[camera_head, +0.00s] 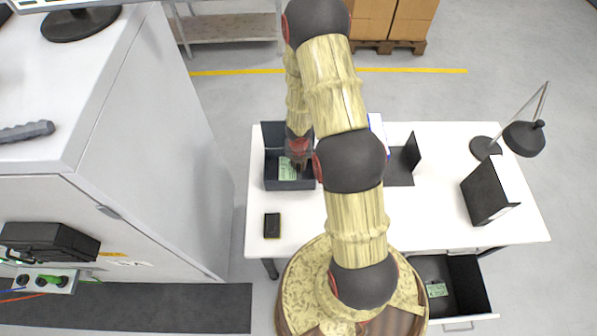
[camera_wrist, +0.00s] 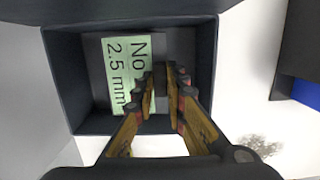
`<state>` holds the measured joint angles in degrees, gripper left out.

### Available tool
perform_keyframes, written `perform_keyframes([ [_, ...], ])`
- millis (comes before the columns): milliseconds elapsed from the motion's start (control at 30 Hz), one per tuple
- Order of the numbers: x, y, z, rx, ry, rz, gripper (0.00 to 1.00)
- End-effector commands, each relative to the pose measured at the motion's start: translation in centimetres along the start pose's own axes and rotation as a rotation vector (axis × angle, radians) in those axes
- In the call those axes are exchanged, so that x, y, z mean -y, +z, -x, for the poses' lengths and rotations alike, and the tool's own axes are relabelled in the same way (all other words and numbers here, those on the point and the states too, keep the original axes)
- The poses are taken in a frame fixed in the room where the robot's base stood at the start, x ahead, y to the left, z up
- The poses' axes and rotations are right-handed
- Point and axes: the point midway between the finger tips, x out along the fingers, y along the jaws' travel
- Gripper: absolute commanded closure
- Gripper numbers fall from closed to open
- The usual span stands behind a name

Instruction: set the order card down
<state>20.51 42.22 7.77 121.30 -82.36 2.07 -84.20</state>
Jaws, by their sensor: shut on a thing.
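The order card (camera_head: 287,168) is pale green with dark print, and the wrist view shows "No" and "2.5 mm" on it (camera_wrist: 124,72). It lies within the outline of a dark open box (camera_head: 290,185) on the white table; whether it touches the box floor I cannot tell. My gripper (camera_head: 301,168) reaches down into the box at the card's right side. In the wrist view its fingers (camera_wrist: 161,85) are close together around a small dark piece at the card's right edge. The fingers hide part of the card's print.
A small black device with yellow edges (camera_head: 272,225) lies in front of the box. A dark binder (camera_head: 485,195) and a lamp (camera_head: 525,138) stand at the right. An open drawer (camera_head: 462,285) below the table holds another green card (camera_head: 437,290). The table's front middle is partly hidden by my arm.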

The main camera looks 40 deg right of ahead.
Motion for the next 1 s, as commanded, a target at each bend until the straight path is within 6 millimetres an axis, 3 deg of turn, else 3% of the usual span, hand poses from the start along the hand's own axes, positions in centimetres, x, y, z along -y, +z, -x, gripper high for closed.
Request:
perform_keyframes([
  [367,0.0,-0.6,-3.8,-0.001,0.000,0.000,1.00],
  [800,0.0,-0.7,-4.1,0.000,0.000,0.000,1.00],
  [833,0.0,-0.7,-4.0,-0.001,0.000,0.000,0.85],
  [1000,0.0,-0.7,-4.0,-0.001,0.000,0.000,0.76],
])
